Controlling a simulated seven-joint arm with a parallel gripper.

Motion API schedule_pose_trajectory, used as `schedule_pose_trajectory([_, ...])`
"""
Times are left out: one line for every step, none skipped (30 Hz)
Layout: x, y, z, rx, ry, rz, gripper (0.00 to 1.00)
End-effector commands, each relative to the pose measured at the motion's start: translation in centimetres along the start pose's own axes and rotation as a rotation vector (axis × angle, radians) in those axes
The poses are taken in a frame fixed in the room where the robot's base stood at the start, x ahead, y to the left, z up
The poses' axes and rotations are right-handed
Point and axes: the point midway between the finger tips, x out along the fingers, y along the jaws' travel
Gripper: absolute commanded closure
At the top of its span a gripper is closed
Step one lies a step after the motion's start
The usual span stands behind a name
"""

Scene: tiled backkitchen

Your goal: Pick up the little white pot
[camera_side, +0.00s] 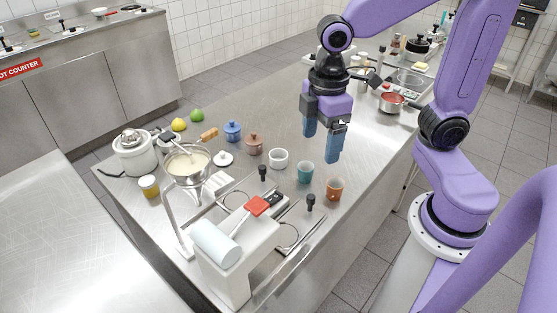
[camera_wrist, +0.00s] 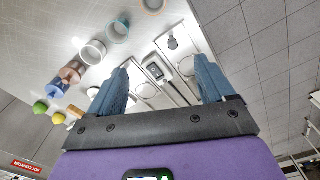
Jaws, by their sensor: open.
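The little white pot (camera_side: 278,158) stands upright and open-topped on the steel table, between a brown lidded pot and a teal cup. It also shows in the wrist view (camera_wrist: 92,52), left of my fingers. A round white lid (camera_side: 223,158) lies apart from it, to its left. My gripper (camera_side: 321,146) is open and empty, with its blue fingers pointing down above the table, to the right of the white pot and higher than it. In the wrist view my gripper (camera_wrist: 160,66) has a wide gap between its fingers, with no pot in it.
Close by stand the teal cup (camera_side: 305,172), an orange cup (camera_side: 335,189), the brown pot (camera_side: 254,144) and a blue pot (camera_side: 233,131). A white-and-red device (camera_side: 222,243) with black knobs is in front. The table behind the pots is clear.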

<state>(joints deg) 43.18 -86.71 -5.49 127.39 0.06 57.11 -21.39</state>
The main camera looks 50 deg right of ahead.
Motion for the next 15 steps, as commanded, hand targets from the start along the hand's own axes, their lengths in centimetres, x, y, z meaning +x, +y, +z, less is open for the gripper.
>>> schedule_pose_trajectory([-0.2, 1.7, -0.8, 0.004, -0.002, 0.0, 0.18])
schedule_pose_trajectory([-0.3, 2.6, -1.1, 0.001, -0.004, 0.0, 0.18])
schedule_pose_trajectory([-0.4, 3.9, -1.5, -0.003, -0.006, -0.001, 0.18])
schedule_pose_trajectory([-0.5, 4.9, -1.8, -0.006, -0.007, 0.0, 0.18])
schedule_pose_trajectory([-0.6, 5.8, -2.0, -0.009, -0.008, -0.001, 0.18])
schedule_pose_trajectory([-0.7, 7.2, -2.3, -0.014, -0.01, -0.002, 0.18])
schedule_pose_trajectory([-0.8, 8.2, -2.4, -0.016, -0.01, -0.002, 0.18])
schedule_pose_trajectory([-0.8, 9.1, -2.5, -0.02, -0.012, -0.002, 0.18])
schedule_pose_trajectory([-0.9, 10.3, -2.6, -0.023, -0.012, -0.002, 0.18])
schedule_pose_trajectory([-0.9, 11.2, -2.6, -0.026, -0.013, -0.003, 0.18])
schedule_pose_trajectory([-1.0, 12.0, -2.6, -0.029, -0.014, -0.004, 0.18])
schedule_pose_trajectory([-1.0, 13.0, -2.5, -0.032, -0.015, -0.005, 0.18])
schedule_pose_trajectory([-1.0, 13.6, -2.5, -0.034, -0.015, -0.004, 0.18])
schedule_pose_trajectory([-1.0, 14.1, -2.5, -0.037, -0.015, -0.005, 0.18])
schedule_pose_trajectory([-1.1, 14.8, -2.4, -0.04, -0.016, -0.005, 0.18])
